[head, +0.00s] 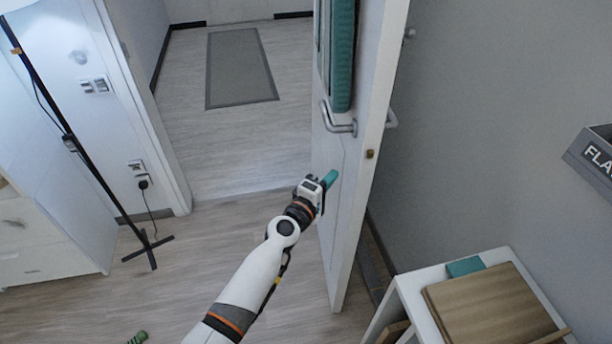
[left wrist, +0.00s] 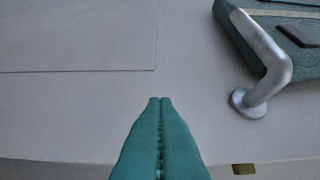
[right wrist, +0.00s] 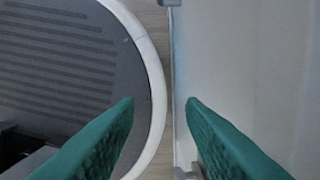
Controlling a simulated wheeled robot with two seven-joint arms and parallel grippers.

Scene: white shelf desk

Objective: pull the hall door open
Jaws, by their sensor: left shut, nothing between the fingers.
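The white hall door (head: 341,225) stands wide open, swung towards the grey wall at the right. Its silver lever handle (head: 338,126) is on the face towards the doorway, with another lever on the far side. My left gripper (head: 330,178) is shut and empty, close to the door face below the handle; I cannot tell whether it touches. In the left wrist view the handle (left wrist: 262,60) is at the upper right, apart from the shut teal fingers (left wrist: 160,100). My right gripper (right wrist: 160,103) is open, with nothing visible between its fingers; it is outside the head view.
The doorway is clear, with a grey mat (head: 241,68) on the floor beyond. A black stand (head: 149,247) and white drawers (head: 45,245) are at the left. A white table (head: 410,292) with a wooden board (head: 492,308) is at the lower right.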

